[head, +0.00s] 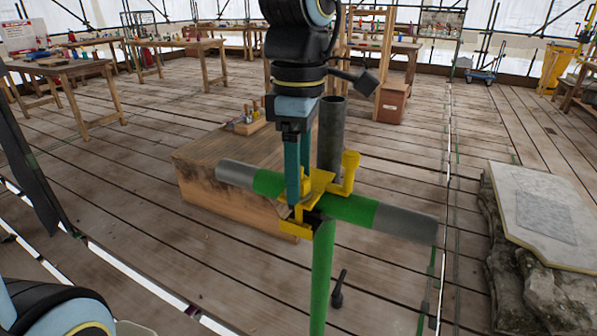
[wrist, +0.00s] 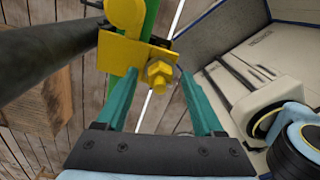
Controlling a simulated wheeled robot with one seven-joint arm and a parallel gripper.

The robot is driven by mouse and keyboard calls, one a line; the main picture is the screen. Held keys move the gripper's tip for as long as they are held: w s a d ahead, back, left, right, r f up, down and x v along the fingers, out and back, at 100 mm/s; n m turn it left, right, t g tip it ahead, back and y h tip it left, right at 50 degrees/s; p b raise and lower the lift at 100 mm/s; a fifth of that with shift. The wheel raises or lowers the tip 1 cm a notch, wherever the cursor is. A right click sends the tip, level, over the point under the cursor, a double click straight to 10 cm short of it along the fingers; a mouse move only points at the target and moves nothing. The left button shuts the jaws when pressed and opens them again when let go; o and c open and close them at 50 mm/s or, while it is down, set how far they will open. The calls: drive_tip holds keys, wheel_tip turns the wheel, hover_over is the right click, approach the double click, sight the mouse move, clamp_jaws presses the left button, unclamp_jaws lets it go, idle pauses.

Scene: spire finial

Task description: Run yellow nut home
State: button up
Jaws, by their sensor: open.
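A yellow nut (wrist: 159,74) sits on a threaded stub against the yellow coupler plate (wrist: 138,50) in the wrist view. My gripper (wrist: 160,76) is open, with one teal finger on each side of the nut and visible gaps to both. In the head view my gripper (head: 296,200) reaches down from above to the yellow coupler (head: 298,222), and its fingers hide the nut there. The coupler sits where a green-and-grey horizontal tube (head: 352,208) meets an upright green pole (head: 321,275). I cannot tell how deep the fingertips are relative to the nut.
A dark grey upright tube (head: 331,135) stands close behind my gripper; a yellow upright piece (head: 348,172) is beside it. A wooden block (head: 215,165) lies behind the horizontal tube. A stone slab (head: 545,215) is at the right. Plank floor is open between them.

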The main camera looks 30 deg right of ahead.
drive_tip(key=shift+f, duration=0.1)
drive_tip(key=shift+c, duration=0.3)
clamp_jaws()
